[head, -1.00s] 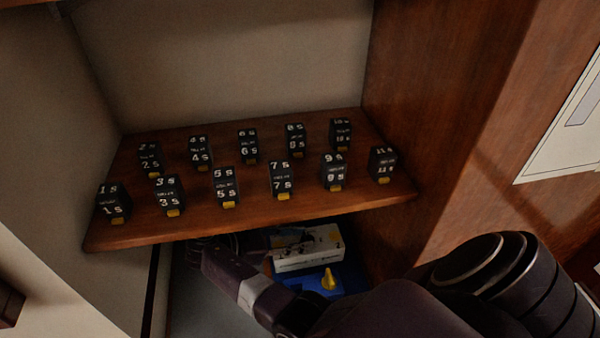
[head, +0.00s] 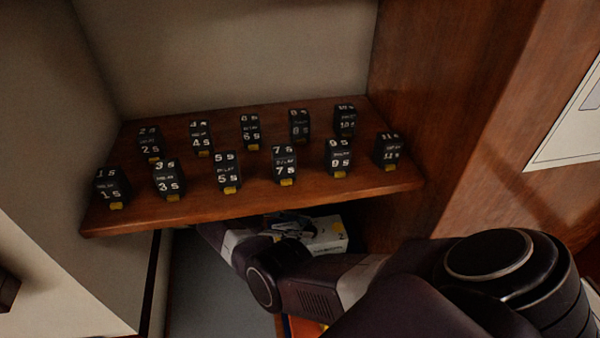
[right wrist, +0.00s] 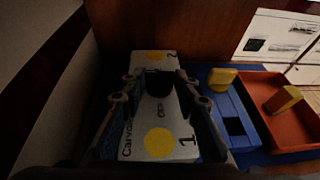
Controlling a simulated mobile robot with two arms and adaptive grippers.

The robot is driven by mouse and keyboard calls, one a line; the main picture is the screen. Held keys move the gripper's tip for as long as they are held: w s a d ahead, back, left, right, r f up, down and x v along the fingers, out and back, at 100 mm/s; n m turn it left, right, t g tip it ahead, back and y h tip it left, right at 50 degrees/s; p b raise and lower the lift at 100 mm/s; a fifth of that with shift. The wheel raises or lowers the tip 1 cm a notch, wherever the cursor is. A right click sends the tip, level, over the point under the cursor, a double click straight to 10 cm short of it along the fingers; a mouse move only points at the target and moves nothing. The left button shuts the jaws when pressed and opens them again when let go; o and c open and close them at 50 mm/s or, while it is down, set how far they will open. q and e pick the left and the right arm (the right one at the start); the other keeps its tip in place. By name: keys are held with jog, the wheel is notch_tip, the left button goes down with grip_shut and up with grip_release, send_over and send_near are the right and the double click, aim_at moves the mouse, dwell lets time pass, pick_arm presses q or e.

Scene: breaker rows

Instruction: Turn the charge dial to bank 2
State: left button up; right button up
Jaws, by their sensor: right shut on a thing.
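A white box (right wrist: 158,115) with yellow discs marked 1 and 2 stands under the shelf. In the right wrist view, 2 is at its far end and 1 at its near end. A dark dial knob (right wrist: 159,84) sits between them. My right gripper (right wrist: 160,83) is shut on the knob, one finger on each side. Which number the knob points to cannot be told. In the head view, the right gripper (head: 290,224) is at the white box (head: 330,236), whose 2 end shows while the rest is partly hidden. My left gripper is out of view.
A wooden shelf (head: 255,202) above carries several black numbered breakers (head: 284,165). In the right wrist view, a blue box (right wrist: 230,112) with a yellow knob and an orange tray (right wrist: 293,133) holding a yellow piece are to the right. A wooden wall (head: 455,130) closes the right side.

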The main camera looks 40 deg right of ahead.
jog(key=shift+r, duration=0.1)
jog(key=o, duration=1.1)
jog(key=shift+o, duration=0.2)
jog(key=shift+s+n+t+p, duration=0.1)
jog(key=shift+n+t+p, duration=0.2)
jog(key=shift+t, duration=0.1)
